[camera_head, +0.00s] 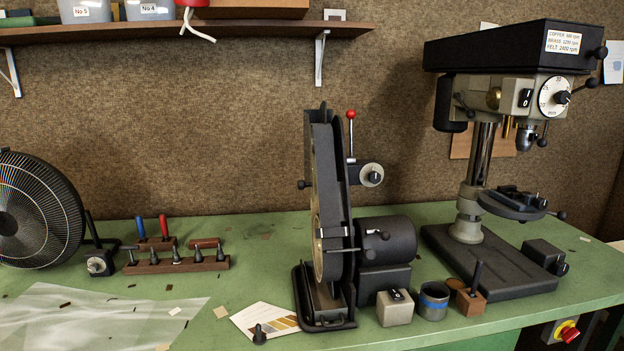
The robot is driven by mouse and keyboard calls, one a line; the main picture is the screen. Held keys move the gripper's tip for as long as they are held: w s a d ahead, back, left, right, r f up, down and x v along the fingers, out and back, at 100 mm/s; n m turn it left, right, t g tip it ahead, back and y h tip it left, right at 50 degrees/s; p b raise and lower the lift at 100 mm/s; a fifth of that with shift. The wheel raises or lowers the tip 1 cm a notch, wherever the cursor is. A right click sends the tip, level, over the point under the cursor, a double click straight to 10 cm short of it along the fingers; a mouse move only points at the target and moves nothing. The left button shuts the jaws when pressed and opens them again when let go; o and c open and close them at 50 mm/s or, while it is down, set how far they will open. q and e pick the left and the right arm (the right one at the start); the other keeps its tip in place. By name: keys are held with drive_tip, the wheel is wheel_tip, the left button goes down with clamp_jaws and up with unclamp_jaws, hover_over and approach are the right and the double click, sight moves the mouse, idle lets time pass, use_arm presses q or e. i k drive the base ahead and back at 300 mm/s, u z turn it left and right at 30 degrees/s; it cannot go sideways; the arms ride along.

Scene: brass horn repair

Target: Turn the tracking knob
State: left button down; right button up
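A black upright belt grinder (325,215) stands on the green workbench near the middle of the view. A round silver-faced knob (371,174) sits on a short arm at the grinder's upper right, with a dark centre. A small black knob (302,184) sticks out at the left side of the grinder, at about the same height. I cannot tell for sure which of the two is the tracking knob. A lever with a red ball (351,114) rises behind the belt. Neither of my grippers is in view, and nothing touches the grinder's knobs.
A drill press (480,150) stands at the right. A fan (38,210) and a wooden tool rack (178,263) are at the left. A switch box (395,307), a cup (433,300) and a wooden block (470,302) stand right of the grinder. A shelf (240,31) hangs above.

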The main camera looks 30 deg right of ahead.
sight(374, 177)
drive_tip(key=u, duration=0.1)
drive_tip(key=i, duration=0.95)
drive_tip(key=z, duration=1.65)
